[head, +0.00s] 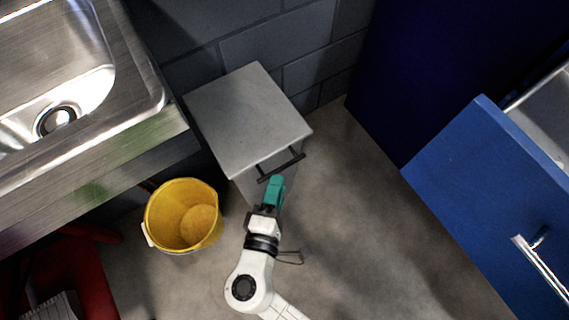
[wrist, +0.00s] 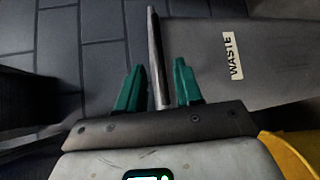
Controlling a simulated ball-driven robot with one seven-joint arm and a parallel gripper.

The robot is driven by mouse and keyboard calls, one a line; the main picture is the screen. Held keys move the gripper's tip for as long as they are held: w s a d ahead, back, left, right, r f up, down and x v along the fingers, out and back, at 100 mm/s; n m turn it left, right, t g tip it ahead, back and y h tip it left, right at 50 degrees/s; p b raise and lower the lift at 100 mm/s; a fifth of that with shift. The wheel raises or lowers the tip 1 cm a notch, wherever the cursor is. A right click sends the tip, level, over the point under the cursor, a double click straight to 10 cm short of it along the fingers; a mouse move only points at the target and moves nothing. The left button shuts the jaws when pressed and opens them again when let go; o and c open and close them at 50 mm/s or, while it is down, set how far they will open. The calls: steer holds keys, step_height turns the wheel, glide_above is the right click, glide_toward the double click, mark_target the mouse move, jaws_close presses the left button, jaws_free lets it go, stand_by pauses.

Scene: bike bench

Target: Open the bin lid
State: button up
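The bin (head: 284,186) is a grey box against the block wall, and its flat grey lid (head: 248,115) lies shut on top. A dark bar handle (head: 281,165) runs along the lid's front edge. My gripper (head: 275,183), with green fingers, is right at the handle's front side. In the wrist view the handle bar (wrist: 155,50) stands between the two open fingers of my gripper (wrist: 158,85), with a gap visible on both sides. A white WASTE label (wrist: 232,56) shows on the bin's grey surface there. The gripper hides part of the bin's front.
A yellow bucket (head: 184,215) stands on the floor left of my arm and close to the bin. A steel sink (head: 75,85) is at the left. An open blue drawer (head: 485,200) juts out at the right. Bare floor (head: 350,230) lies between the bin and the drawer.

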mark_target(283, 167)
steer(key=b+x, duration=0.1)
steer(key=x, duration=0.5)
steer(key=shift+w, duration=0.2)
steer(key=shift+c, duration=0.5)
jaws_close()
